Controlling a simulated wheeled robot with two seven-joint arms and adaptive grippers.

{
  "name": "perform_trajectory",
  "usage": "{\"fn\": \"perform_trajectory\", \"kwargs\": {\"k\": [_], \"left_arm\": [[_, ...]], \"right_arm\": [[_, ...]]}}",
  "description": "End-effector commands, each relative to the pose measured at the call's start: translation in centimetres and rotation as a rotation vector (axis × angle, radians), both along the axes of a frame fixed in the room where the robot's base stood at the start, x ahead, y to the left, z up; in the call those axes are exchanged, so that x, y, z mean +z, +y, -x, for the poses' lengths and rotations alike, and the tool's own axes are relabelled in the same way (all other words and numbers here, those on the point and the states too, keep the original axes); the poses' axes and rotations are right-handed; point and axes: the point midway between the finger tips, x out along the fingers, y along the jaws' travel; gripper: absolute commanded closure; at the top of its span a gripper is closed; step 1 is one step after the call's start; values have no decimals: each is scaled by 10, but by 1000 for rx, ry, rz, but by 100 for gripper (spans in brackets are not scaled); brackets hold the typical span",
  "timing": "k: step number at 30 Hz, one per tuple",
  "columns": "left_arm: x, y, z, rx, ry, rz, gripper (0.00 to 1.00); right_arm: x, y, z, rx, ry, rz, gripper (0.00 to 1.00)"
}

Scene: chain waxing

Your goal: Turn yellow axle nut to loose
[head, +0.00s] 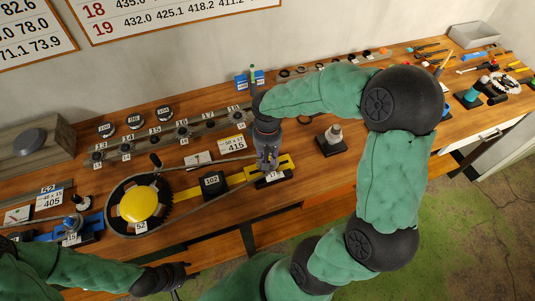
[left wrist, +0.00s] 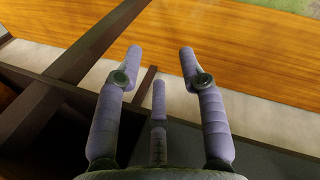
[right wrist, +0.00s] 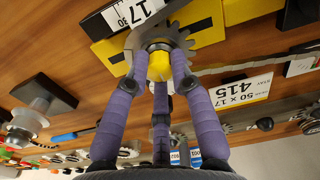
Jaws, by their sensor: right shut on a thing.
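The yellow axle nut (right wrist: 159,66) sits in front of a small grey sprocket (right wrist: 178,40) on the yellow and black bar in the right wrist view. My right gripper (right wrist: 160,80) has its fingers closed around the nut, which partly hides it. In the head view my right gripper (head: 268,160) reaches down onto the right end of the yellow bar (head: 284,164), and the nut cannot be made out there. My left gripper (head: 184,281) is low in the head view, by the table's front edge. In the left wrist view its fingers (left wrist: 162,62) are spread and empty.
A large chainring with a yellow centre (head: 141,204) stands left of the nut, with a black block marked 102 (head: 212,184) between. A chain runs along the bench. A dark stand with a grey part (head: 333,138) is to the right. Numbered sprockets line the back.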

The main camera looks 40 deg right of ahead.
Motion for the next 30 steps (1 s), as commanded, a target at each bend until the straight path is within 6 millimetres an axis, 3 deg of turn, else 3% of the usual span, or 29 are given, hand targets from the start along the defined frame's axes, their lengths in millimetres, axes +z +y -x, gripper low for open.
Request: {"fn": "perform_trajectory", "kwargs": {"k": [30], "left_arm": [[60,0,0,0,0,0,60]], "right_arm": [[3,1,0,961,-1,-2,100]]}}
